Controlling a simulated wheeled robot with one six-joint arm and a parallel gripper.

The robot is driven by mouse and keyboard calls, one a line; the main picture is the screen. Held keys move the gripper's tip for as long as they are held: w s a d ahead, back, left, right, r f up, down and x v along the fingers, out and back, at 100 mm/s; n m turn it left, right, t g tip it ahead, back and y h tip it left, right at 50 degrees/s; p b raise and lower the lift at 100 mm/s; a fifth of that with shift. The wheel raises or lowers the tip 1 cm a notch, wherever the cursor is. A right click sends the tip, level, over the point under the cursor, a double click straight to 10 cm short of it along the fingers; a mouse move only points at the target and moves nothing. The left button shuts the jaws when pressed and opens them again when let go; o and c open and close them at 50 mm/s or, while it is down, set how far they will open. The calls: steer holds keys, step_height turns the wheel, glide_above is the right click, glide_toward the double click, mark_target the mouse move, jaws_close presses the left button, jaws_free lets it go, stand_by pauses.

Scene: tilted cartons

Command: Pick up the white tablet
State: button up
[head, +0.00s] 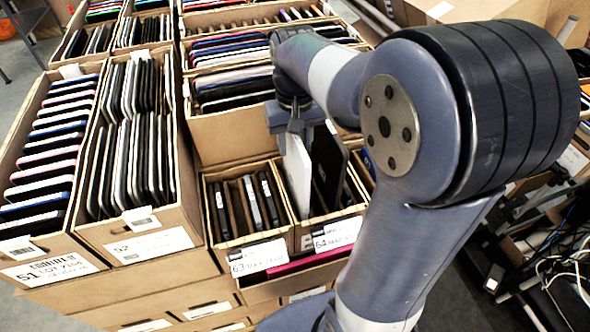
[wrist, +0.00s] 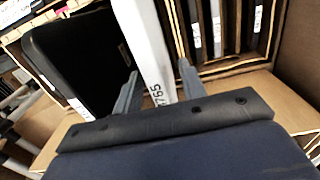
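The white tablet (head: 297,172) stands on edge at the left side of the carton labelled 64 (head: 333,236), with its broad white face showing. My gripper (head: 296,127) is right at its top edge, pointing down. In the wrist view my gripper (wrist: 158,68) has one finger on each side of the white tablet (wrist: 145,40), whose narrow edge carries printed digits. The fingers are apart, with a small gap seen on the right side; contact on the left is hard to tell. The tablet's lower part is hidden in the carton.
A dark tablet (head: 328,160) stands just right of the white one and also shows large in the wrist view (wrist: 75,55). Carton 63 (head: 250,240), holding several dark devices, adjoins on the left. More full cartons (head: 150,215) surround these.

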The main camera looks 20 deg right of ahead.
steer(key=shift+f, duration=0.15)
jaws_close()
stand_by(0.4)
step_height(320, 180, up, 10)
steer(key=shift+r, duration=0.1)
stand_by(0.5)
steer(key=shift+r+p, duration=0.75)
steer(key=shift+r, duration=0.05)
stand_by(0.7)
